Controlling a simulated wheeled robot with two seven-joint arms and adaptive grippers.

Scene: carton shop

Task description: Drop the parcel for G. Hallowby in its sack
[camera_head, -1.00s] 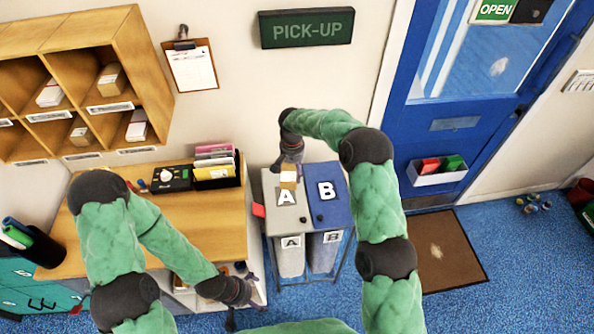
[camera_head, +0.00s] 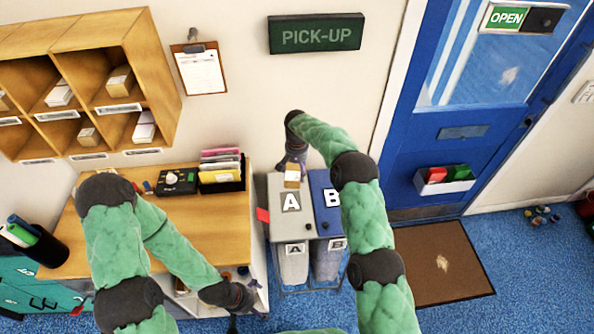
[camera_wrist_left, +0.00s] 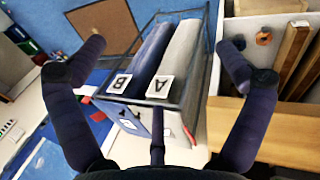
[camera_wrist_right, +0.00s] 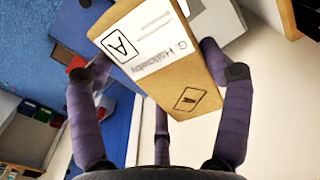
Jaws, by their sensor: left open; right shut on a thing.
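My right gripper (camera_wrist_right: 160,74) is shut on a brown cardboard parcel (camera_wrist_right: 150,62). Its white label reads G. Hallowby beside a boxed letter A. In the head view the parcel (camera_head: 292,181) is above the back part of the grey lid marked A (camera_head: 290,207); I cannot tell whether it touches. The grey sack A (camera_head: 293,264) hangs below that lid. The blue lid marked B (camera_head: 325,203) is to its right, partly behind my right arm, over sack B (camera_head: 326,262). My left gripper (camera_head: 240,300) is open and empty, low by the counter; the left wrist view shows its spread fingers (camera_wrist_left: 146,62).
A wooden counter (camera_head: 100,235) stands left of the sacks, with a black organiser (camera_head: 222,182) on it. Wall cubbyholes (camera_head: 85,85) hold several parcels. A blue door (camera_head: 470,110) and a brown mat (camera_head: 440,265) are at right.

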